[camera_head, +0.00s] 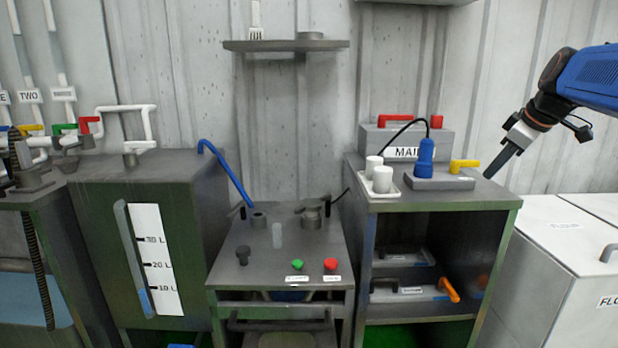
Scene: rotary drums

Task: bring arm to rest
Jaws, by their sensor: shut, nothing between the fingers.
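My gripper (498,168) is at the upper right, on the end of my blue and black arm (590,78). Its fingers point down and to the left and are shut with nothing between them. The fingertips show just beside the right end of the cabinet top (465,195), near a yellow handle (465,165). I cannot tell whether they are over the cabinet or in front of or behind its edge.
The cabinet holds a blue plug (426,155), white cups (382,179) on a tray and a MAIN box (375,142). A bench with green (298,264) and red (330,264) buttons stands in the middle. A tank (150,215) is left. White bins (570,260) stand right.

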